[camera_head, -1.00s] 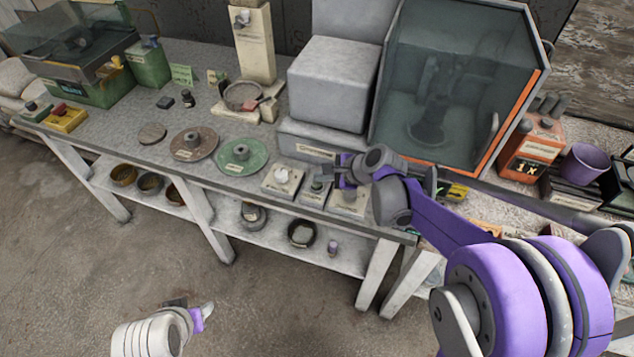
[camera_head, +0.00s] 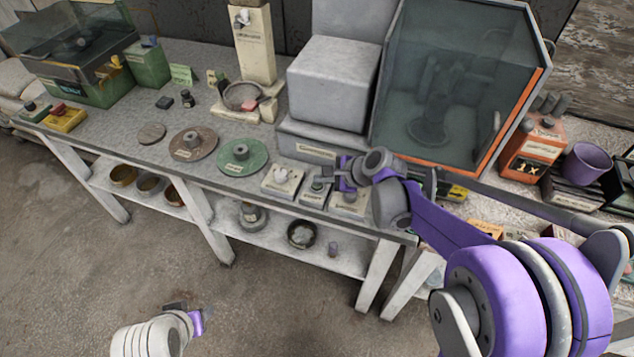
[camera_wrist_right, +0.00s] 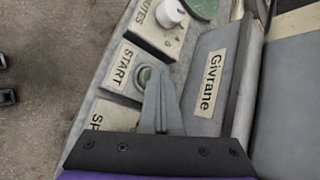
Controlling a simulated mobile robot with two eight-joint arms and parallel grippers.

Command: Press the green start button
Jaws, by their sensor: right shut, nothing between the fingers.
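The green start button (camera_wrist_right: 144,74) sits on a small grey box labelled START (camera_wrist_right: 124,68) in the right wrist view. In the head view the box (camera_head: 313,198) stands at the bench's front edge, and the button is mostly covered by my right gripper. My right gripper (camera_head: 322,179) is shut and empty, with its fingertips right at the button. In the wrist view its fingers (camera_wrist_right: 158,75) overlap the button's right side; I cannot tell whether they touch or press it. My left gripper (camera_head: 188,309) is low at the bottom left, away from the bench; its opening is unclear.
A box with a white knob (camera_head: 282,181) stands left of the START box, and another labelled box (camera_head: 348,205) stands right of it. A grey machine labelled Givrane (camera_wrist_right: 211,80) with a glass hood (camera_head: 450,80) rises close behind. Green and reddish discs lie to the left.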

